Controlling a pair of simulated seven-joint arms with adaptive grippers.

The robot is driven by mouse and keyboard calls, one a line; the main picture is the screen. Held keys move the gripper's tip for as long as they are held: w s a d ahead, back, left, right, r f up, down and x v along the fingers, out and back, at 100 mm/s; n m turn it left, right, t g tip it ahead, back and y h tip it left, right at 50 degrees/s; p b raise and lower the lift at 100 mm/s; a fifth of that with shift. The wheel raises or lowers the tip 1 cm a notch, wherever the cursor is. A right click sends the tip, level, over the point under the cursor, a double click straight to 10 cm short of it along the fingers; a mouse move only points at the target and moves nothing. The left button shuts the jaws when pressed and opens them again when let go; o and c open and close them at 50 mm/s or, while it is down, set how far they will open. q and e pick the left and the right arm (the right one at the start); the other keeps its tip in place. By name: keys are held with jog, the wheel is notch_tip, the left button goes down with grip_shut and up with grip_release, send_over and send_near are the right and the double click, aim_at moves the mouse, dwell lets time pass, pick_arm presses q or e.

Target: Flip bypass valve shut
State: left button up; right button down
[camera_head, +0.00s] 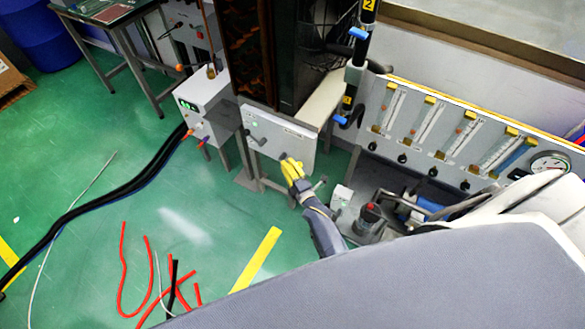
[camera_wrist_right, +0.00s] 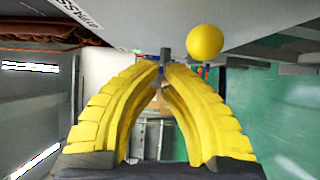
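A light grey panel box (camera_head: 277,140) stands in the middle of the head view, with a dark knob on its left part and a small dark stub near my fingertips. My right gripper (camera_head: 291,168), with yellow fingers, is at the front face of this box, towards its lower right. In the wrist view the fingertips of my right gripper (camera_wrist_right: 165,68) are together, right at a short grey stub (camera_wrist_right: 166,53). I cannot tell whether the stub is between or just beyond the tips. A yellow ball (camera_wrist_right: 205,42) is beside the tips. Upside-down lettering (camera_wrist_right: 75,13) shows on the panel. My left gripper is not in view.
A white box with green lights (camera_head: 203,103) stands left of the panel. A flowmeter board (camera_head: 440,130) with a round gauge is on the right. Red hoses (camera_head: 123,270) and black cables lie on the green floor. A red-topped device (camera_head: 371,213) is near my right arm.

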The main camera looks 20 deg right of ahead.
jog(key=s+a+f, duration=0.2)
jog(key=s+f, duration=0.4)
jog(key=f, duration=0.1)
jog(key=shift+s+a, duration=0.2)
jog(key=shift+a, duration=0.15)
jog(key=shift+f, duration=0.1)
